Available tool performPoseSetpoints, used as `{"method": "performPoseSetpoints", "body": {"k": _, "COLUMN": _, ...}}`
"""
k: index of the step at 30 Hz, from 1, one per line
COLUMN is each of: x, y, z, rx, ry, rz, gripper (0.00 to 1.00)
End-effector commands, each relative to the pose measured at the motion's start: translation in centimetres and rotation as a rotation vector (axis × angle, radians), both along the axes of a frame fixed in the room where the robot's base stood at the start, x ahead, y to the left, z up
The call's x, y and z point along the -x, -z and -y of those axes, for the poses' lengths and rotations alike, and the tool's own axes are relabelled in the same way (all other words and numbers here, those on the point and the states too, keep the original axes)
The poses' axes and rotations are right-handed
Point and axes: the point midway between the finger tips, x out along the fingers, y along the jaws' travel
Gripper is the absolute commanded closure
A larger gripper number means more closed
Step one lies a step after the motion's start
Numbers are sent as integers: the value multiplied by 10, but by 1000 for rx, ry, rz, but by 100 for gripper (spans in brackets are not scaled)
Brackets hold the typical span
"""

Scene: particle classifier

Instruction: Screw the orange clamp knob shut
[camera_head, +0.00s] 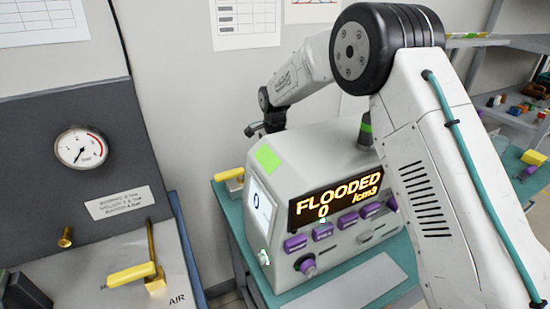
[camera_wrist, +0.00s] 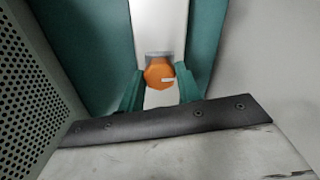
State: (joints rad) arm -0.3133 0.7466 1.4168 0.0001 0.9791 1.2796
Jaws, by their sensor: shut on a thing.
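The orange clamp knob (camera_wrist: 159,74) shows in the wrist view between the two green fingers of my gripper (camera_wrist: 160,92). It is a round orange piece with a small pale mark on its right side. The fingers are shut on it. In the head view my gripper (camera_head: 255,129) is a small dark shape at the left side of the grey machine (camera_head: 335,155), at the end of my arm. The knob is hidden in the head view.
The machine's screen (camera_head: 334,200) reads "FLOODED 0 /cm3", with purple buttons (camera_head: 323,231) below. It stands on a teal table (camera_head: 262,283). A dark panel with a pressure gauge (camera_head: 81,148) and a yellow-handled lever (camera_head: 131,275) stands at left. Shelves with small items (camera_head: 515,110) are at right.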

Motion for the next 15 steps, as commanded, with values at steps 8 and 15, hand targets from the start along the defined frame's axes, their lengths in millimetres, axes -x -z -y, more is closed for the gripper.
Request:
{"method": "performPoseSetpoints", "body": {"k": 8, "x": -3, "y": -4, "z": 0, "rx": -2, "ry": 0, "rz": 11, "gripper": 89}}
{"method": "performPoseSetpoints", "body": {"k": 15, "x": -2, "y": -2, "z": 0, "rx": -2, "ry": -1, "rz": 6, "gripper": 44}}
